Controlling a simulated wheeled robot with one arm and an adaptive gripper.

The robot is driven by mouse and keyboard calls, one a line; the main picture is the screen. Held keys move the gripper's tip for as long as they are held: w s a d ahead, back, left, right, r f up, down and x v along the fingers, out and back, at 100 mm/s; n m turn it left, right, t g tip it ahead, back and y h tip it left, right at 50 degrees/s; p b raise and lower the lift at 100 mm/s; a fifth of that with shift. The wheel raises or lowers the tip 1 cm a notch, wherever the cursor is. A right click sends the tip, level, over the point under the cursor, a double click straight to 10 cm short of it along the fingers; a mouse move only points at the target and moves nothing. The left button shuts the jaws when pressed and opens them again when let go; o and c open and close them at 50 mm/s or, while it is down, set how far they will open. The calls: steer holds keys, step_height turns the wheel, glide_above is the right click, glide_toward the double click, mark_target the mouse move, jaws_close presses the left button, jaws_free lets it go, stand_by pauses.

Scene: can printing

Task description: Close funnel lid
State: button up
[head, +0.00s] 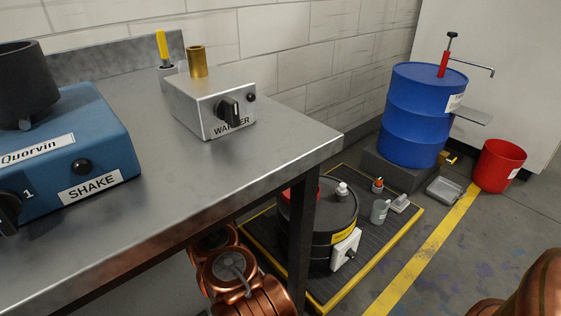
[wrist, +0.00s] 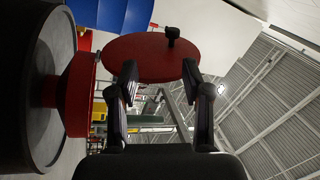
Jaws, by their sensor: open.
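In the wrist view, a red funnel (wrist: 80,95) sits on the top of a black drum (wrist: 52,150). Its round red lid (wrist: 140,52) with a black knob (wrist: 173,36) stands raised, turned away from the funnel mouth. My gripper (wrist: 158,76) is open and empty, its two dark fingertips in front of the lid's lower edge. I cannot tell whether they touch it. Only a bit of the red funnel (head: 292,192) shows there, and the gripper is out of that view.
The steel table (head: 270,130) carries a blue shaker (head: 100,150) and a warmer box (head: 205,105); its edge and leg overhang the drum. A cup (head: 380,211) and small items stand beside the drum. A blue barrel (head: 420,115) and red bucket (head: 499,166) stand farther back.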

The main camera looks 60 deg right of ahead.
steer(key=d+r+m+b, duration=0.1)
steer(key=d+r+b, duration=0.2)
steer(key=d, duration=0.6)
steer(key=shift+s+d+r+h+b, duration=0.2)
steer(key=shift+s+r+h+b, duration=0.1)
steer(key=shift+s+r+h, duration=0.1)
steer(key=shift+c, duration=0.3)
jaws_close()
